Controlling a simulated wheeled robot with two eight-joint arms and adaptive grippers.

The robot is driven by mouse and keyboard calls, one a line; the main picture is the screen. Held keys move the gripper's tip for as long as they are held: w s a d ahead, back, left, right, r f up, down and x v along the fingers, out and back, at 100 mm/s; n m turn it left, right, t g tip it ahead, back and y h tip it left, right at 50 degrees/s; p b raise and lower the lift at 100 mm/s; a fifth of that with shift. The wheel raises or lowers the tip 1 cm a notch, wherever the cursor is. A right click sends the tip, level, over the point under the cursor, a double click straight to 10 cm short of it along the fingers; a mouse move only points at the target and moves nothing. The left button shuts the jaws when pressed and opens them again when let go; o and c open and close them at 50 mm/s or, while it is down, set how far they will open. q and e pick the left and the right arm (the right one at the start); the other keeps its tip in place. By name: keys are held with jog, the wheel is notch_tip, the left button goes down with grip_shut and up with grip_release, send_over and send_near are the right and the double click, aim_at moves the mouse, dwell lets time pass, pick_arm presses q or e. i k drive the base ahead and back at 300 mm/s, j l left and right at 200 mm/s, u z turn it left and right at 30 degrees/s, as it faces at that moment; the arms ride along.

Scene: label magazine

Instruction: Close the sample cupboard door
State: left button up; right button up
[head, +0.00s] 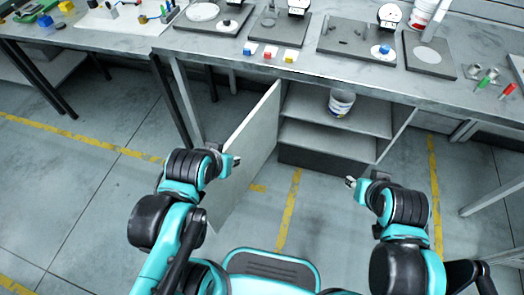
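The sample cupboard (310,133) stands under the workbench, with shelves showing inside. Its pale grey door (250,150) stands wide open, hinged at the cupboard's left side and swung out toward me. A white tub with a coloured label (341,102) stands on the upper shelf. My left gripper (236,161) is just at the door's left face in the picture; I cannot tell whether it touches it. My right gripper (349,182) is in front of the cupboard's right part, apart from the door. Both grippers are small here and their finger gaps are unclear.
The workbench (300,72) above carries several instruments and small coloured blocks (268,55). A table leg (183,100) stands left of the door. The floor (320,215) in front of the cupboard is clear, with yellow lines.

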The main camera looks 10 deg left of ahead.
aim_at(255, 139)
jog(key=j+z, duration=0.9)
jog(key=k+j, duration=0.1)
jog(key=j, duration=0.25)
jog(key=k+j+z, duration=0.1)
jog(key=j, duration=0.25)
jog(key=k+j, duration=0.1)
jog(key=j, duration=0.25)
jog(key=k+j+z, duration=0.1)
jog(key=j, duration=0.25)
jog(key=k+j, duration=0.15)
jog(key=j, duration=0.2)
jog(key=k+j+u, duration=0.15)
jog(key=k+u, duration=0.15)
jog(key=k, duration=0.4)
